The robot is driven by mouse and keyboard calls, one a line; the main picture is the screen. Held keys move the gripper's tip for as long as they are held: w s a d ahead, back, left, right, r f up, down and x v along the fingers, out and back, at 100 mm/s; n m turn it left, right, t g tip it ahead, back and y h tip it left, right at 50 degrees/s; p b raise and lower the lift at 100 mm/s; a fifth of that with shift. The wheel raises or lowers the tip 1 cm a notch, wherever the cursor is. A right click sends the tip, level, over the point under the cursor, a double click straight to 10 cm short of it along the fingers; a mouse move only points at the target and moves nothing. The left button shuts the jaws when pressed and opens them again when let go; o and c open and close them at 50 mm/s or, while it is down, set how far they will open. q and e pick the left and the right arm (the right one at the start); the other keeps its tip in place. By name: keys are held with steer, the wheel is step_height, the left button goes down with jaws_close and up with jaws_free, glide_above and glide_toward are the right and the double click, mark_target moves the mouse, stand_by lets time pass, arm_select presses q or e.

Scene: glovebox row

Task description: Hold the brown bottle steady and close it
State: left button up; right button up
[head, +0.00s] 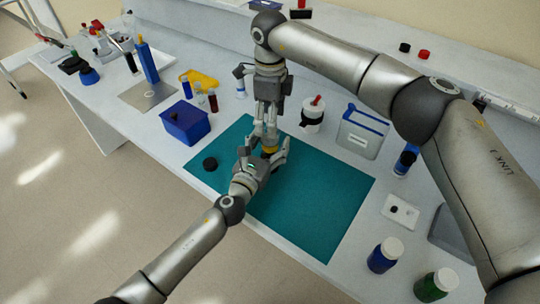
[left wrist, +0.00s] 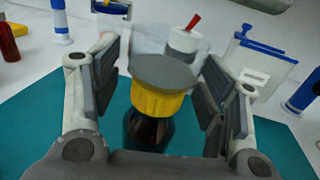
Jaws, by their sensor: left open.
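The brown bottle (left wrist: 150,132) stands upright on the teal mat (head: 318,210). A yellow collar or cap (left wrist: 158,104) with a flat grey top (left wrist: 162,72) is at its upper end; I cannot tell which. In the head view, only its yellow part (head: 269,150) shows between my arms. My left gripper (head: 268,158) is open, with its fingers (left wrist: 165,95) on either side of the bottle. My right gripper (head: 265,138) points down just above and behind the yellow part; its fingertips are partly hidden, so its opening is unclear. A black round cap (head: 210,163) lies on the mat's left side.
A blue bin (head: 185,123) stands left of the mat. A white bottle with a red tip (head: 312,115) and a clear blue-edged container (head: 362,132) stand behind it. Blue (head: 385,255) and green (head: 436,285) jars stand at front right. The mat's right half is clear.

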arm_select(q)
steer(key=c, duration=1.5)
arm_select(e)
steer(key=shift+o, duration=0.6)
steer(key=shift+s+r, duration=0.1)
steer(key=shift+r, duration=0.35)
steer(key=r, duration=0.2)
steer(key=d+r+m+y, duration=0.1)
steer(key=r, duration=0.1)
steer(key=d+r+m, duration=0.1)
steer(key=r, duration=0.1)
steer(key=shift+s+r+t+y, duration=0.3)
steer(key=shift+t, duration=0.1)
steer(key=shift+a, duration=0.1)
steer(key=f, duration=0.4)
steer(key=a+f, duration=0.1)
steer(key=f, duration=0.7)
steer(key=shift+w+a, duration=0.3)
steer(key=shift+w, duration=0.1)
